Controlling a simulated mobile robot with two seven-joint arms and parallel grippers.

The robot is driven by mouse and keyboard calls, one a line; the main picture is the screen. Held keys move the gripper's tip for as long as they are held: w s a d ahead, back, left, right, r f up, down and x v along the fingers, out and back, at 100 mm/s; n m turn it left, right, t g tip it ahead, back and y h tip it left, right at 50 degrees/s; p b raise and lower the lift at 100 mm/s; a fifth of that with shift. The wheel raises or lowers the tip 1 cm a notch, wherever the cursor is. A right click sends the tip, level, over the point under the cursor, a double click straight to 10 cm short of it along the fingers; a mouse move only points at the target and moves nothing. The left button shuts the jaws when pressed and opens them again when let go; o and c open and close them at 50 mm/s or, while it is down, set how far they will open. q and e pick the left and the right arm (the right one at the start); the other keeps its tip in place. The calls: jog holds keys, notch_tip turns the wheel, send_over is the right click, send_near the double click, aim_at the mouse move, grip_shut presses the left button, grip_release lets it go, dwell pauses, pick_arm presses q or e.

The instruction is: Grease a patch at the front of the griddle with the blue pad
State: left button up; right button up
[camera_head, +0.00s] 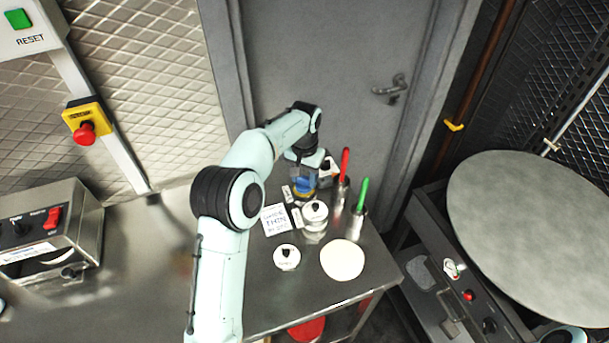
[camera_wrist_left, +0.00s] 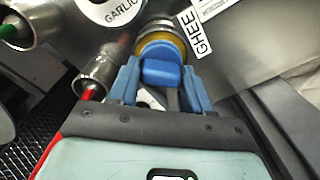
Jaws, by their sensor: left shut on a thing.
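My left gripper (camera_head: 301,186) is at the back of the steel table, at the ghee tin. In the left wrist view its two blue fingers (camera_wrist_left: 162,88) are shut on the blue pad (camera_wrist_left: 161,70). The pad is over the round ghee tin (camera_wrist_left: 160,32), with yellow showing around it; I cannot tell if they touch. The blue of the pad and the yellow-edged tin (camera_head: 304,195) show small in the head view, partly hidden by the gripper. The round grey griddle (camera_head: 530,230) is at the right, bare and away from this gripper. My right gripper is not in view.
Beside the tin stand steel cups with a red-handled tool (camera_head: 345,165) and a green-handled tool (camera_head: 362,195). A lidded pot (camera_head: 315,213), a small lidded jar (camera_head: 287,257) and a pale round disc (camera_head: 342,260) are nearer. A control box (camera_head: 50,235) stands left.

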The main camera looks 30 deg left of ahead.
aim_at(304, 176)
pick_arm(q)
jog(key=shift+f, duration=0.3)
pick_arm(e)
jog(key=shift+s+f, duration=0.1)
pick_arm(q)
jog(key=shift+f, duration=0.1)
dwell(1.4)
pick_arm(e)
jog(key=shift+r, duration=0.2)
pick_arm(q)
jog(key=shift+w+r+p, duration=0.1)
jog(key=shift+r+p, duration=0.5)
jog(key=shift+r, duration=0.8)
jog(key=shift+w+r, duration=0.1)
jog(key=shift+r, duration=0.4)
jog(key=shift+s+r, duration=0.25)
jog(key=shift+r, duration=0.8)
jog(key=shift+w+r, duration=0.1)
jog(key=shift+r, duration=0.5)
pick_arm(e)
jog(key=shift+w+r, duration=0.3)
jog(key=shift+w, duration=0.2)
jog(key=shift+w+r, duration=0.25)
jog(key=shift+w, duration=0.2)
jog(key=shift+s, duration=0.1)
